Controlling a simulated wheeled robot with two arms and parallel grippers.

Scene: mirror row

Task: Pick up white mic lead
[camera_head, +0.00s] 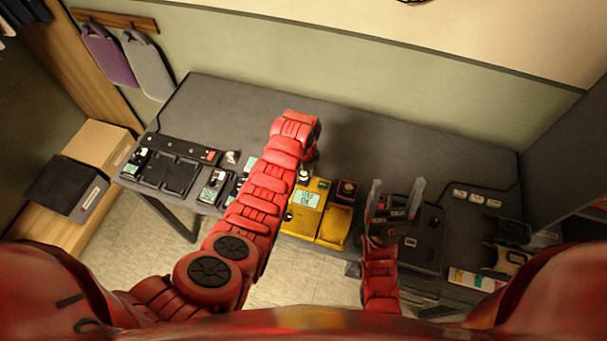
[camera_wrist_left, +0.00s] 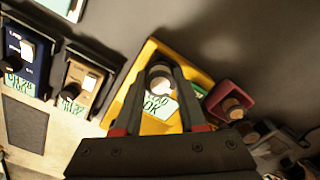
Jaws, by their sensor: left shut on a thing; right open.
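My left gripper (camera_wrist_left: 160,82) is shut on a small pale round thing (camera_wrist_left: 159,70), probably the white mic lead, in the left wrist view. It is over the yellow device (camera_wrist_left: 148,124), which has a green display. Whether the thing touches the device is unclear. In the head view a small white piece (camera_head: 304,175) shows below the end of my left arm, at the back edge of the yellow device (camera_head: 307,200). My right gripper (camera_head: 395,197) is open and empty, its fingers pointing up over the black tray area at the right.
A dark red box (camera_head: 346,190) stands right of the yellow device. A black tray (camera_head: 168,172) and small display devices (camera_head: 213,185) line the table's left side. White blocks (camera_head: 476,198) lie at the right. The back of the grey table (camera_head: 235,100) is clear.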

